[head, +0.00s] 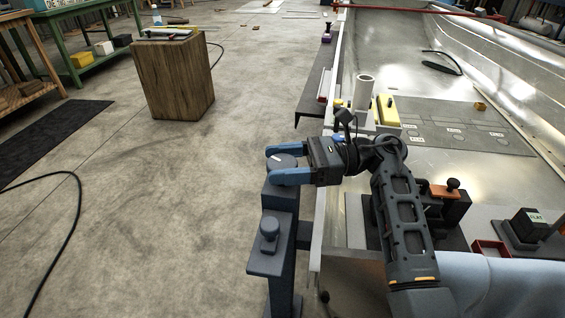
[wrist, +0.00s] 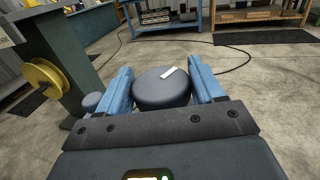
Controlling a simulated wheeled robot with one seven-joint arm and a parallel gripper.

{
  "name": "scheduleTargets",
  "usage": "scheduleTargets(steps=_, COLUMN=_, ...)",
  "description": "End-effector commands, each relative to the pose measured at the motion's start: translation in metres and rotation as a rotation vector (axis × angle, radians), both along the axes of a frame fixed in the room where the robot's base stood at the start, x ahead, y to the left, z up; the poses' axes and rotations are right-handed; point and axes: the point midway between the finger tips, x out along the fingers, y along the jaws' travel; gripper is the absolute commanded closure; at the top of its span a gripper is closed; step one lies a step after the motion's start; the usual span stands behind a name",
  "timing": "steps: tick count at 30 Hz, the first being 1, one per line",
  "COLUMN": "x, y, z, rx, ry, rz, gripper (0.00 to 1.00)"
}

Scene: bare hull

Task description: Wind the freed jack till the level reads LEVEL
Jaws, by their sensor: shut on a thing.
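The jack (head: 270,259) is a dark upright post at the hull's near left edge. A round dark winding knob (head: 281,159) with a white mark tops it; the knob also shows in the wrist view (wrist: 160,92). My gripper (head: 275,169) is shut on this knob, with a blue finger on each side; the fingers also show in the wrist view (wrist: 161,82). A smaller knob (head: 269,228) sits lower on the jack, clear of the fingers. A black block with a green display (head: 535,217), possibly the level, stands at the right; its lettering is too small to read surely.
A block with an orange lever (head: 444,190) and a red tray (head: 490,248) lie inside the hull near my arm. A white cylinder (head: 363,92) and a yellow block (head: 388,109) stand farther back. A wooden block (head: 180,80) stands on the open floor at left.

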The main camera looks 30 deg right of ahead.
Motion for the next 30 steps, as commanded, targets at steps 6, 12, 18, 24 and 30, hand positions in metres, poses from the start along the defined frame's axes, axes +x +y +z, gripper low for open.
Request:
scheduleTargets(steps=6, x=0.000, y=0.001, z=-0.001, rx=0.000, ry=0.003, rz=0.000, gripper=0.20)
scheduleTargets(steps=12, x=0.000, y=0.001, z=-0.001, rx=0.000, ry=0.002, rz=0.000, gripper=0.12)
scheduleTargets(steps=18, x=-0.001, y=-0.005, z=0.000, rx=0.000, ry=0.001, rz=-0.003, gripper=0.12)
scheduleTargets(steps=24, x=-0.012, y=-0.033, z=-0.001, rx=0.000, ry=0.002, rz=-0.005, gripper=0.12)
scheduleTargets(steps=30, x=-0.022, y=-0.061, z=0.000, rx=0.000, ry=0.001, rz=-0.002, gripper=0.12)
